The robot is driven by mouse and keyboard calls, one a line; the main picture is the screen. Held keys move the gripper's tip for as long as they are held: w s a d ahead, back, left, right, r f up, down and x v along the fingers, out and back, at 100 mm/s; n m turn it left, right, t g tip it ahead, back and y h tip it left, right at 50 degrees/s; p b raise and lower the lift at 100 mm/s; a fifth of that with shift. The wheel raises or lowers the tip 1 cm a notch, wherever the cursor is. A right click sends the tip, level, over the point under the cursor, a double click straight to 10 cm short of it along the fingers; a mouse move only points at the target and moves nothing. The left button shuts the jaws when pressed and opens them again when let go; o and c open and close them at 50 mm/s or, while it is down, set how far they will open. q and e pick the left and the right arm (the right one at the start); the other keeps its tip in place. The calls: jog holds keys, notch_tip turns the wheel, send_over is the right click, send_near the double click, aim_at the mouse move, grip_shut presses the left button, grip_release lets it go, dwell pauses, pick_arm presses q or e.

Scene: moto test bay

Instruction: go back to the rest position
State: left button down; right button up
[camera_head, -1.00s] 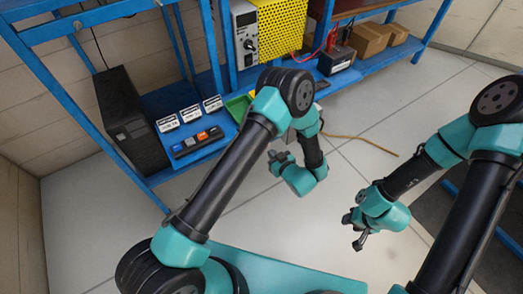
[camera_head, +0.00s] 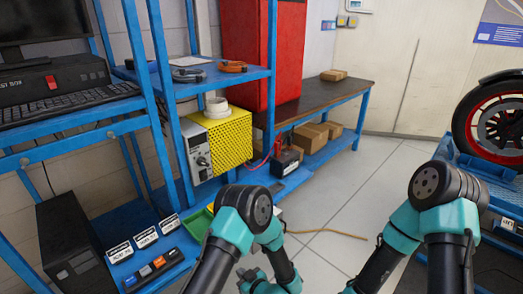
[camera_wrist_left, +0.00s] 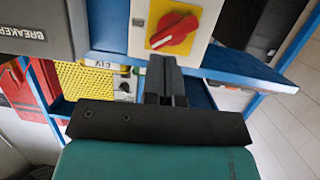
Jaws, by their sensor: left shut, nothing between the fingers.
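My left gripper (camera_head: 250,278) shows at the bottom edge of the head view, partly cut off, in front of the blue shelving and over the pale floor. In the left wrist view its dark fingers (camera_wrist_left: 165,82) are together with nothing between them. Beyond the fingertips in that view is a red rotary switch (camera_wrist_left: 173,29) on a yellow plate; I cannot tell how far away it is. My right arm (camera_head: 440,215) reaches down at the right of the head view, and its gripper is below the picture.
The blue shelving (camera_head: 160,75) holds a keyboard (camera_head: 70,102), a grey power unit (camera_head: 197,152) and a yellow perforated panel (camera_head: 230,140). Cardboard boxes (camera_head: 308,138) sit farther back. A wheeled machine (camera_head: 495,122) stands on the right. A thin tan cable (camera_head: 330,232) lies on open floor.

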pick_arm(q)
jog(key=s+a+f+m+g+h, duration=0.3)
jog(key=s+a+m+h, duration=0.15)
jog(key=a+h, duration=0.4)
jog(key=s+a+m+g+h, duration=0.2)
jog(key=s+a+g+h, duration=0.2)
jog(key=s, duration=0.8)
jog(key=g+h, duration=0.1)
jog(key=g, duration=0.1)
jog(key=shift+s+m+g, duration=0.3)
jog(key=shift+s+m, duration=0.05)
jog(key=c, duration=1.9)
grip_release()
jog(key=shift+r+h, duration=0.1)
jog(key=shift+h, duration=0.15)
